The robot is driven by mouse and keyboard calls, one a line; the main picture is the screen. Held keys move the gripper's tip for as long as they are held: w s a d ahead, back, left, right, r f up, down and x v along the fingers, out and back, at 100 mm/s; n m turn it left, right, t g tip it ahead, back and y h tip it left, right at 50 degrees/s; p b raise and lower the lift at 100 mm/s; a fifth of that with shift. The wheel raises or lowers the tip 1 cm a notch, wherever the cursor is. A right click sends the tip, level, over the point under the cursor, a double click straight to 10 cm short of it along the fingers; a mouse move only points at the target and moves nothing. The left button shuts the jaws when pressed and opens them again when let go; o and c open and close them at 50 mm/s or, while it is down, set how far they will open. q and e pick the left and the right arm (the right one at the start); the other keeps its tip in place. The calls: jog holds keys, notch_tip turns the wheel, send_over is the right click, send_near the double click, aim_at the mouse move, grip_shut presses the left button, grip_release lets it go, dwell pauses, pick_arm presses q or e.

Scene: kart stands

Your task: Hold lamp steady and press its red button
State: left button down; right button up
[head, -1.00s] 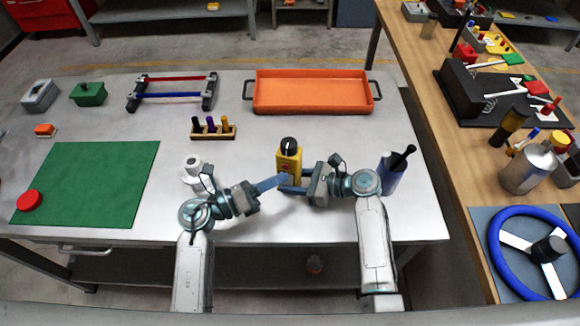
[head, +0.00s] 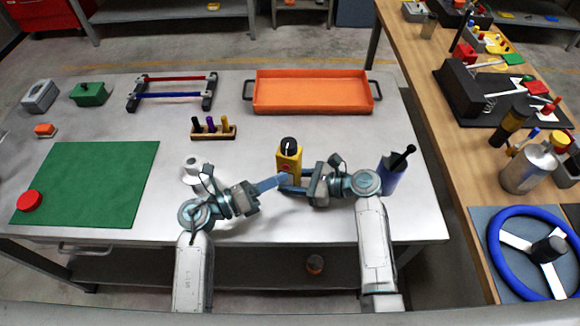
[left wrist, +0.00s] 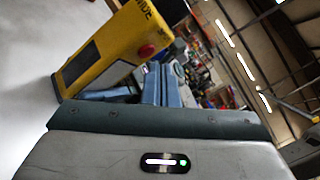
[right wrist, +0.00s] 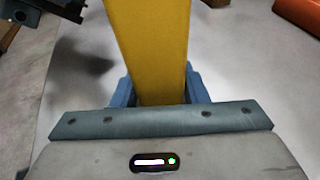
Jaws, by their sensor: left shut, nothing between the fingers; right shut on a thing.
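The lamp (head: 289,160) is a yellow box with a black knob on top, upright near the table's front edge. Its red button (left wrist: 147,51) shows on one face in the left wrist view. My right gripper (head: 286,190) is shut on the lamp from the right; the right wrist view shows the yellow body (right wrist: 150,45) between its blue fingers. My left gripper (head: 281,181) is shut and empty, with its fingertips close to the lamp's front. In the left wrist view the shut fingers (left wrist: 160,82) are near the button; I cannot tell whether they touch it.
A white round part (head: 192,168) stands behind my left wrist. A blue cup (head: 391,176) with a black item stands right of my right gripper.

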dwell(0.4)
pick_arm(q)
jog(key=shift+w+d, duration=0.15)
jog(key=shift+w, duration=0.25)
jog(key=shift+w, duration=0.15)
dwell(0.4)
jog(key=shift+s, duration=0.6)
jog(key=s+a, duration=0.2)
jog(key=s, duration=0.3)
jog(key=shift+s, duration=0.35)
pick_arm(e)
jog(key=o, duration=1)
